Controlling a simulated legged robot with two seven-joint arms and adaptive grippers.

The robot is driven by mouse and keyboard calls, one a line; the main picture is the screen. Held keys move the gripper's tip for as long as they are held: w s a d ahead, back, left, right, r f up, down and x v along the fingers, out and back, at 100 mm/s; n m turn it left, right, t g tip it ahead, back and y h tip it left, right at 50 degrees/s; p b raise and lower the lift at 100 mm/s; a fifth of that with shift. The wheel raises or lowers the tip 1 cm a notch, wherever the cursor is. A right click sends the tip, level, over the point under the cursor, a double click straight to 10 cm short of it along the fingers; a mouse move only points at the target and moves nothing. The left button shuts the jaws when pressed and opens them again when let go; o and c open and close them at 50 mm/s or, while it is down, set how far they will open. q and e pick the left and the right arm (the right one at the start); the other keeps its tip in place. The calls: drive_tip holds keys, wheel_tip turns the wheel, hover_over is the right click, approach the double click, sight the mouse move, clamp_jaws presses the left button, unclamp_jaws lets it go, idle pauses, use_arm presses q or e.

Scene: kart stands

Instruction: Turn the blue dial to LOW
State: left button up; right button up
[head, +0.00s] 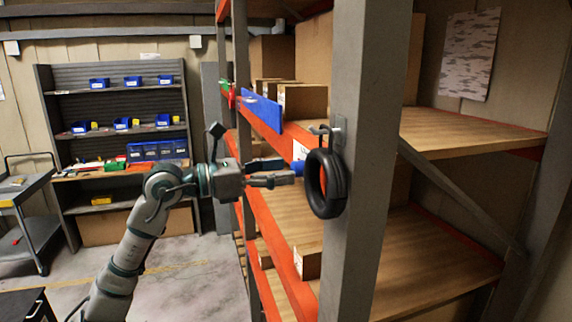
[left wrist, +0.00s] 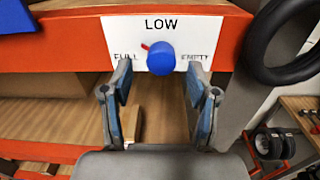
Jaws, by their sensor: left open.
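The blue dial (left wrist: 161,60) is a round knob on a white label (left wrist: 187,30) fixed to an orange shelf beam. The label reads LOW at the top, FULL at the left and EMPTY at the right. A small red pointer shows at the dial's upper left, between FULL and LOW. My left gripper (left wrist: 159,88) is open, its fingers spread to either side below the dial, with nothing held. In the head view the left gripper (head: 288,171) reaches right to the dial (head: 297,168); contact cannot be told. My right gripper is not in view.
A black tire (head: 326,184) hangs on a hook at the grey upright (head: 362,120), just right of the dial. A blue panel (head: 262,111) sits on the beam to the left. Cardboard boxes stand on the shelves. A cart (head: 32,215) stands far left.

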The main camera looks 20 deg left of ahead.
use_arm(q)
drive_tip(key=shift+x, duration=0.9)
drive_tip(key=shift+a, duration=0.1)
clamp_jaws()
drive_tip(key=m+p, duration=0.1)
drive_tip(key=m, duration=0.4)
drive_tip(key=shift+r+m, duration=0.1)
drive_tip(key=shift+m, duration=0.2)
drive_tip(key=m+p, duration=0.1)
drive_tip(key=m, duration=0.5)
